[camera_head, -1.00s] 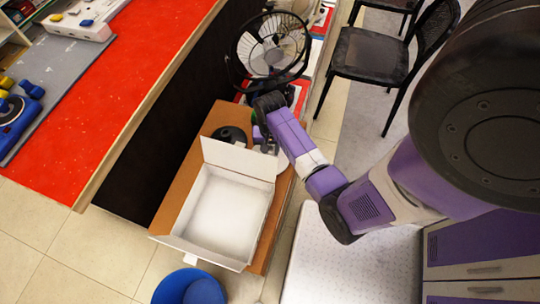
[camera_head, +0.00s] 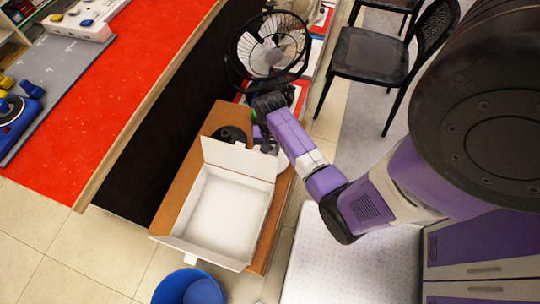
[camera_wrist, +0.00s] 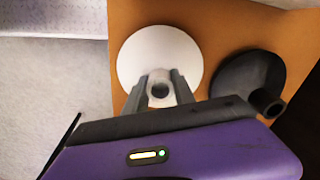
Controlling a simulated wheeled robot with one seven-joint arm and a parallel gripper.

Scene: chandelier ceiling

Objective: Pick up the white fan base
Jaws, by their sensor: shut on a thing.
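The white fan base (camera_wrist: 158,52) is a round white disc with a short hollow stem, over the orange-brown surface in the wrist view. My gripper (camera_wrist: 160,88) is shut on its stem, with one grey finger on each side. I cannot tell whether the disc touches the surface or is just above it. In the head view my gripper (camera_head: 266,143) is by the far right of the brown bench, behind the open white box, and the white base is mostly hidden there.
A black fan base (camera_wrist: 248,82) lies close to the right of the white one in the wrist view. An open white box (camera_head: 228,210) stands on the brown bench (camera_head: 180,205). A caged fan (camera_head: 270,45) is behind my gripper. A blue bucket (camera_head: 170,288) is at the front.

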